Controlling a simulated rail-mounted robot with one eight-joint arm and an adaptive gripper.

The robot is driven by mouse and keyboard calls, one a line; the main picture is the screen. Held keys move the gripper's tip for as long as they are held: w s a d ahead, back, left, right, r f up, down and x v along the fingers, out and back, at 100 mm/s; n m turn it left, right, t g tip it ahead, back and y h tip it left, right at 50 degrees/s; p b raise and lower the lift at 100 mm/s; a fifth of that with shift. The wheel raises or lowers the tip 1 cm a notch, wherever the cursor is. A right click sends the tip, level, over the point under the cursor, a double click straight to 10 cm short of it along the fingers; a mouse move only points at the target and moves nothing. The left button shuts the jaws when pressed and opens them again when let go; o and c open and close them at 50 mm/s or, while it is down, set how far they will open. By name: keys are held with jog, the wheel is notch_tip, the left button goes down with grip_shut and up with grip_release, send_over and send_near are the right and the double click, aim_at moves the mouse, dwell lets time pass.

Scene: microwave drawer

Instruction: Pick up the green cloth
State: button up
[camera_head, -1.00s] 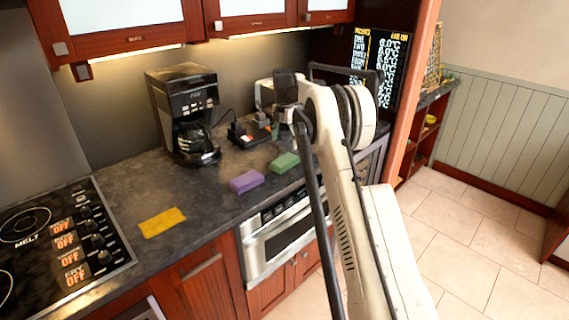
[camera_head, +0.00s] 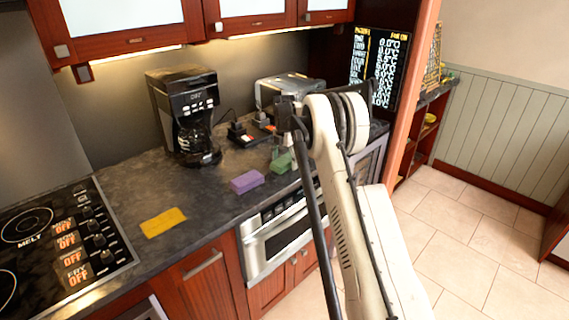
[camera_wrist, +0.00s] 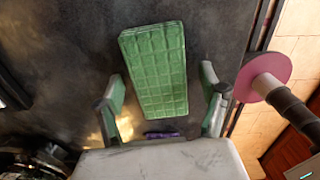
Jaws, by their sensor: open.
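The green cloth (camera_head: 281,163) is a thick, block-shaped piece on the dark counter, partly hidden by my gripper (camera_head: 281,150) in the head view. In the wrist view the green cloth (camera_wrist: 155,65) has a grid-like surface and lies lengthwise in the picture. My gripper (camera_wrist: 161,85) is open, with one finger on each side of the cloth's near half and visible gaps on both sides. It appears to be just above the cloth; I cannot tell the exact height. Nothing is held.
A purple block (camera_head: 246,181) lies left of the cloth, and a yellow cloth (camera_head: 163,222) lies farther left. A coffee maker (camera_head: 187,115) and toaster (camera_head: 290,88) stand behind. The counter's front edge is close to the cloth, above the microwave drawer (camera_head: 280,235).

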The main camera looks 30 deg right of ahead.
aim_at(285, 160)
jog(key=c, duration=1.2)
jog(key=shift+o, duration=0.2)
jog(key=shift+r, duration=0.15)
jog(key=shift+r, duration=0.55)
notch_tip(285, 160, up, 3)
jog(key=shift+f+b, duration=0.1)
jog(key=shift+b, duration=0.35)
jog(key=w+a+r+b, duration=0.1)
jog(key=a+r, duration=0.6)
jog(key=a, duration=0.4)
jog(key=shift+a, duration=0.35)
